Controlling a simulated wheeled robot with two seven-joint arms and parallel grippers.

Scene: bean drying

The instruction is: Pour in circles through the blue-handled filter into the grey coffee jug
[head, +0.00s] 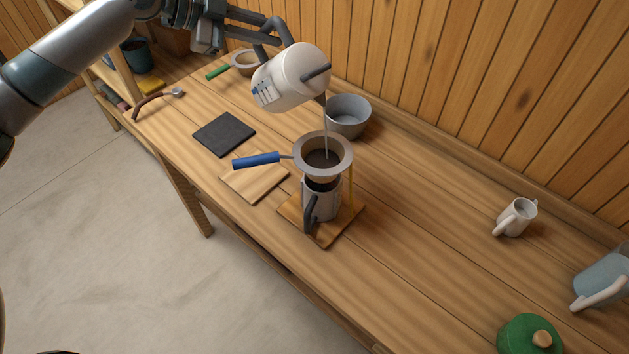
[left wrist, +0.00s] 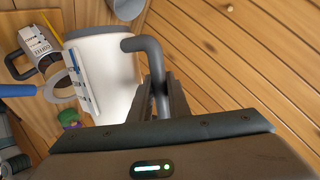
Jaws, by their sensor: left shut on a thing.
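My left gripper (head: 270,32) is shut on the dark handle of a white kettle (head: 286,82). In the left wrist view the jaws (left wrist: 162,97) close around that handle beside the white kettle body (left wrist: 112,70). The kettle is tilted above the blue-handled filter (head: 341,142), and a thin stream falls from its spout into the filter. Dark grounds (head: 320,162) show inside the filter. The filter sits above the grey coffee jug (head: 325,203), which stands upright on a wooden stand (head: 345,222). The blue handle (head: 256,160) points left. My right gripper is not in view.
A grey bowl (head: 348,120) stands just behind the filter. A dark square mat (head: 224,134) and a wooden board (head: 252,183) lie left of the stand. A green-handled strainer (head: 218,72) is at the back. A white mug (head: 517,217), blue-grey pitcher (head: 603,280) and green lidded pot (head: 522,338) stand right.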

